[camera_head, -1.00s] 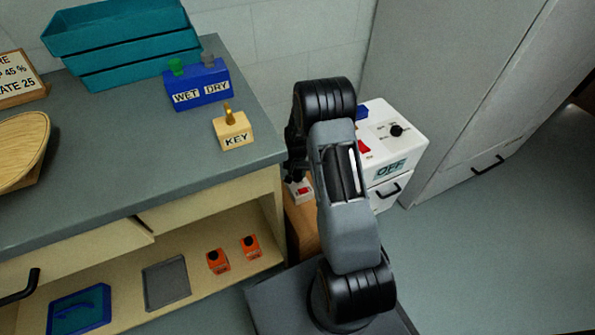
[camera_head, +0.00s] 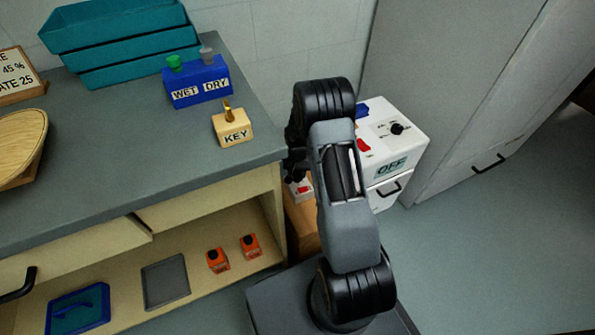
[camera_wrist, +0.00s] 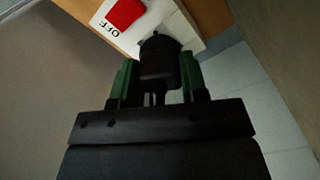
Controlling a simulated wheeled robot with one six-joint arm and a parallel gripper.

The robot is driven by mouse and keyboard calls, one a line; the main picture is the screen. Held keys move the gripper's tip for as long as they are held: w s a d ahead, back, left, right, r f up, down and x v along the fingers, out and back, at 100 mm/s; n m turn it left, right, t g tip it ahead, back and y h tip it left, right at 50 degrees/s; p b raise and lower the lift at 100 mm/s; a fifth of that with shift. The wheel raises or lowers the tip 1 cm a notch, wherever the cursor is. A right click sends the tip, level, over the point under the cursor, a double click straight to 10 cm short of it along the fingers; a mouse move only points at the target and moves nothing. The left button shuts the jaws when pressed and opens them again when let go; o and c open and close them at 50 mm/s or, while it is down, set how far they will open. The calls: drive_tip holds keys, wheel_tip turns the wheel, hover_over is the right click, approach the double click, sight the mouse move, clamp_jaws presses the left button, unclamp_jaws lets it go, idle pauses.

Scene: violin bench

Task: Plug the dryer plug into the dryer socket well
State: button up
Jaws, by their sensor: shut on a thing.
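In the wrist view my gripper (camera_wrist: 160,85) has green-padded fingers closed on a black plug (camera_wrist: 158,68). The plug's front end is at the edge of a white socket box (camera_wrist: 148,30), which has a red switch (camera_wrist: 124,13) and an OFF label. The plug hides the part of the box in front of it, so I cannot see the socket well or tell whether the plug is in it. In the head view the socket box (camera_head: 306,188) shows beside my arm, low by the bench end. My gripper (camera_head: 294,166) is mostly hidden behind my arm there.
A white machine (camera_head: 400,145) with a dial and OFF display stands right of my arm. The bench (camera_head: 130,160) at left bears a KEY block (camera_head: 232,130), a blue WET/DRY holder (camera_head: 198,83) and teal trays (camera_head: 125,40). Open floor (camera_head: 480,250) lies at right.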

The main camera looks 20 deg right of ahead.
drive_tip(key=shift+f+b, duration=0.5)
drive_tip(key=shift+f, duration=0.25)
drive_tip(key=o, duration=1)
drive_tip(key=shift+c, duration=0.2)
wheel_tip(320, 180, up, 14)
drive_tip(key=p, duration=0.5)
drive_tip(key=shift+s+f, duration=0.1)
drive_tip(key=shift+f, duration=0.05)
